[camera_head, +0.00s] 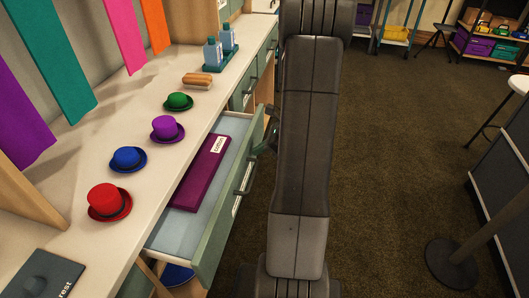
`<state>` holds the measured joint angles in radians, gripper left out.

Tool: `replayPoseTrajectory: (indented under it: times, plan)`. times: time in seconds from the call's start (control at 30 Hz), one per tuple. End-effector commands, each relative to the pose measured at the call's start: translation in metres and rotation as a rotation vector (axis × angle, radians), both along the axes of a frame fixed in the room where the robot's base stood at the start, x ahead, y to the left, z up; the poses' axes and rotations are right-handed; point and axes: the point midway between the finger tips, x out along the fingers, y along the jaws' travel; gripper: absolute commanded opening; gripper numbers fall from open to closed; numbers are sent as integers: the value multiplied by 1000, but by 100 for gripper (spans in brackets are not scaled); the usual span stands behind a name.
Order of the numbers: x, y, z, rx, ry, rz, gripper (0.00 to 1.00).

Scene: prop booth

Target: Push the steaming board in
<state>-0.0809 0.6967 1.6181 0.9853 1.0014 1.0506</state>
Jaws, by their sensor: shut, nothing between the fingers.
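The pulled-out unit that I take for the steaming board (172,236) juts from under the counter on the left, with a pale blue inner surface and a green front with a dark handle. A flat purple piece (203,172) with a white label lies on it. My gripper (266,141) shows only in part, as a small dark shape at the left edge of my arm, close to the far end of the green front. It is shut and empty. I cannot tell whether it touches the front. My arm hides the rest.
Red (110,200), blue (128,158), purple (167,128) and green (178,101) hats line the counter (75,205). Behind them are a brush (198,80) and bottles (213,52) on a tray. A grey partition (505,180) and a stand base (452,263) are at right. Carpet between is clear.

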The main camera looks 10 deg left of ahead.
Motion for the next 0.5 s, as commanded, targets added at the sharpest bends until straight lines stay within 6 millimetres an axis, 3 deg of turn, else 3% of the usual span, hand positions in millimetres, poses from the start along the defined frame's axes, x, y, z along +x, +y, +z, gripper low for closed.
replayPoseTrajectory:
  times: [0.27, 0.37, 0.5]
  plan:
    - [0, 3, 1, 0, 0, 1, 0]
    - [1, 16, 2, 1, 0, 6, 0]
    - [2, 49, 3, 1, 0, 7, 0]
